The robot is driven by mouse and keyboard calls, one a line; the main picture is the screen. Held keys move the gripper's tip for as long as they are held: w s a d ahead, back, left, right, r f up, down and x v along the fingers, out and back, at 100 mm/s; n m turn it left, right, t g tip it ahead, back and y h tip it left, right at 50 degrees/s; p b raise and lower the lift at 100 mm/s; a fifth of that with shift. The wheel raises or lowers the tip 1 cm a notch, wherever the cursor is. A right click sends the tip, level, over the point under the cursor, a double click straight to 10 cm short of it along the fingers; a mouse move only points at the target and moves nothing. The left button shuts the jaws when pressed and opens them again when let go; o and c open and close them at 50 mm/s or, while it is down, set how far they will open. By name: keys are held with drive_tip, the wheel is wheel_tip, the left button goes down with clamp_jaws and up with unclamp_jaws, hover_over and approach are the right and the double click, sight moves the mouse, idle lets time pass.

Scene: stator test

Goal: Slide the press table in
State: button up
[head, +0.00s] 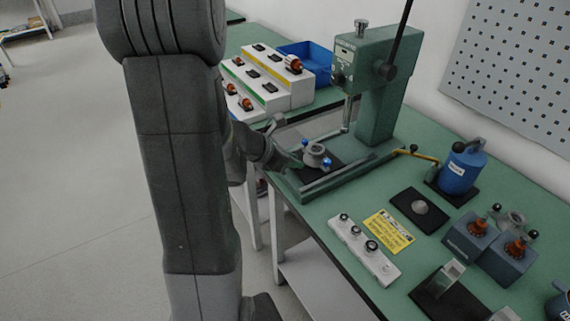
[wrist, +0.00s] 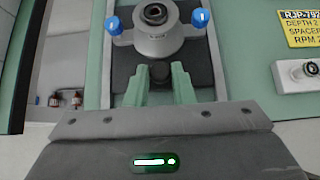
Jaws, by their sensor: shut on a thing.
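The press table is a dark sliding plate (head: 325,172) on rails at the base of the green arbor press (head: 377,90). It sits out toward my arm, in front of the press column. A round grey fixture (head: 314,153) with blue knobs stands on it; the fixture also shows at the top of the wrist view (wrist: 157,38). My gripper (head: 294,164) is at the table's near edge. In the wrist view its green fingers (wrist: 161,84) are closed around a small dark handle (wrist: 160,71) in front of the fixture. My arm hides part of the gripper in the head view.
A white block with several round parts (head: 364,249), a yellow label (head: 389,231) and a blue bottle (head: 461,168) stand right of the press. A stepped white rack (head: 262,85) is behind left.

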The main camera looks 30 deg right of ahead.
sight(321, 146)
drive_tip(key=shift+w+d+b, duration=0.2)
drive_tip(key=shift+d+b, duration=0.15)
drive_tip(key=shift+d, duration=2.15)
drive_tip(key=shift+w+d+b, duration=0.15)
drive_tip(key=shift+d+b, duration=0.15)
drive_tip(key=shift+d, duration=2.15)
drive_tip(key=o, duration=0.5)
drive_tip(key=shift+c, duration=0.2)
drive_tip(key=shift+r, duration=0.1)
drive_tip(key=shift+p+v, duration=1.35)
drive_tip(key=shift+v, duration=1.6)
